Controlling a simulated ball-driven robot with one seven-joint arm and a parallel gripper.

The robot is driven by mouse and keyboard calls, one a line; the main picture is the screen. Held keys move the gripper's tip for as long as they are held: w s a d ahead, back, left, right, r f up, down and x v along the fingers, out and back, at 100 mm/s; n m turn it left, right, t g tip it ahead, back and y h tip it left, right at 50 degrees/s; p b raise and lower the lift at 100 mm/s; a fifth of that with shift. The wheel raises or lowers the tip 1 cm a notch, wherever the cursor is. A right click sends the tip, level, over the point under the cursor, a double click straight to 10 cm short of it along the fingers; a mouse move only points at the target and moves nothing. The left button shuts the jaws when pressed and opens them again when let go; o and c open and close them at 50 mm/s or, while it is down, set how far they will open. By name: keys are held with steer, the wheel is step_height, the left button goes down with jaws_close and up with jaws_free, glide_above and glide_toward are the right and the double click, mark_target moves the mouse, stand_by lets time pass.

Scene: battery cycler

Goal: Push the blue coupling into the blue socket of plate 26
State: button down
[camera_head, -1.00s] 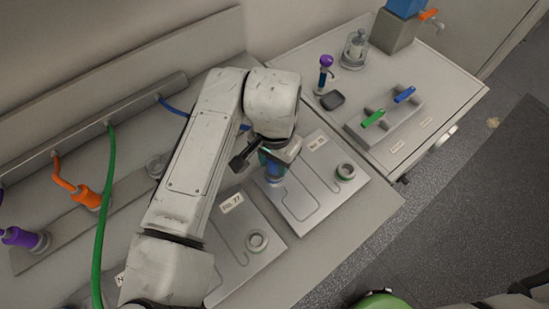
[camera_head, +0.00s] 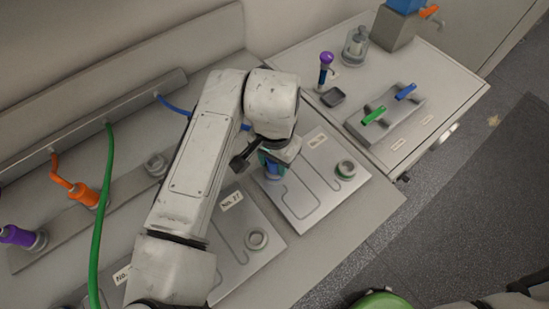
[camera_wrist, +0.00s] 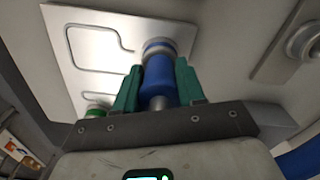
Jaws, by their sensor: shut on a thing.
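Plate 26 (camera_head: 325,198) is a light metal plate with an engraved channel; its label is too small to read surely. It also shows in the wrist view (camera_wrist: 82,28). My gripper (camera_head: 270,168) is over the plate's left end. In the wrist view its green fingers (camera_wrist: 158,88) are shut on the blue coupling (camera_wrist: 157,78). The coupling's front end meets the blue-ringed socket (camera_wrist: 158,46), in line with it; I cannot tell how deep it sits. The coupling is mostly hidden by my arm in the head view. A green-ringed socket (camera_head: 346,169) is at the plate's right end.
Plate 27 (camera_head: 240,268) lies to the left. A blue hose (camera_head: 174,107) runs behind my arm; a green hose (camera_head: 102,210) hangs farther left. Orange (camera_head: 84,195) and purple (camera_head: 18,236) couplings stand along a rail. A side cabinet top holds a block with green and blue handles (camera_head: 390,108).

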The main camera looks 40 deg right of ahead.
steer(key=shift+f, duration=0.15)
steer(key=shift+c, duration=0.9)
jaws_free()
step_height(320, 180, up, 11)
steer(key=shift+f+b, duration=0.1)
steer(key=shift+b, duration=0.45)
